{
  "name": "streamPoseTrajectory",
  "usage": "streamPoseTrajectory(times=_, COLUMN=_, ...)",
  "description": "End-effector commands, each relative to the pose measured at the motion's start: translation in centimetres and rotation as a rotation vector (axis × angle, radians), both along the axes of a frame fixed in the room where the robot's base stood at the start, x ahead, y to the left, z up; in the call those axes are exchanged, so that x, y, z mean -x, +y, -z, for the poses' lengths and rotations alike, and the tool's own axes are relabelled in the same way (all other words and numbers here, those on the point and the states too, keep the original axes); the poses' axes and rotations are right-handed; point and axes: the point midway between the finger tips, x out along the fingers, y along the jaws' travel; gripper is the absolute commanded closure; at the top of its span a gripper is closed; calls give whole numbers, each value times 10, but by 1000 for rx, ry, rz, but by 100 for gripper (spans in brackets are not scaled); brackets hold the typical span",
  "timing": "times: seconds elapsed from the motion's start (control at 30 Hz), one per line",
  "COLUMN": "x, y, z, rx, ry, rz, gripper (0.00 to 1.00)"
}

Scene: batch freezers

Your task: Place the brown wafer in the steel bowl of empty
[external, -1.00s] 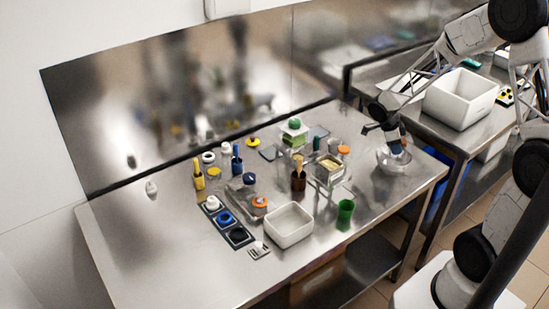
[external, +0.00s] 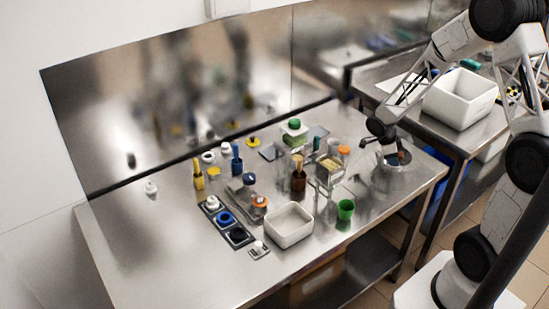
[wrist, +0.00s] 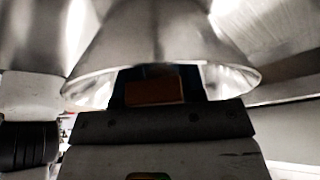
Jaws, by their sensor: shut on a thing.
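The steel bowl (external: 391,169) stands near the right end of the steel table, and its inverted-looking wall and wide rim fill the upper middle of the wrist view (wrist: 165,42). My gripper (external: 393,152) points down into the bowl's opening. In the wrist view a flat brown face, the brown wafer (wrist: 154,92), shows between the dark fingers against the bowl's rim. My gripper is shut on it. The fingertips and the wafer's lower part are partly hidden, and I cannot tell whether the wafer touches the bowl's bottom.
A green cup (external: 345,209), a white tub (external: 289,225), a brown bottle (external: 299,180) and a clear container (external: 330,168) stand left of the bowl. A large white bin (external: 460,98) stands on the side table. The table's front left is clear.

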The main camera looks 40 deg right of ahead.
Motion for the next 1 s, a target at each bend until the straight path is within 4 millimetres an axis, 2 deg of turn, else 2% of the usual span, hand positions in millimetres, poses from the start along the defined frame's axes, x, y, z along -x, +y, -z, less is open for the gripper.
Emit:
streamPoseTrajectory(times=0.2, x=0, y=0, z=0, rx=0, ry=0, rz=0, gripper=85)
streamPoseTrajectory(times=0.23, x=0, y=0, z=0, rx=0, ry=0, rz=0, gripper=60)
streamPoseTrajectory(times=0.4, x=0, y=0, z=0, rx=0, ry=0, rz=0, gripper=34)
streamPoseTrajectory(times=1.0, x=0, y=0, z=0, rx=0, ry=0, rz=0, gripper=33)
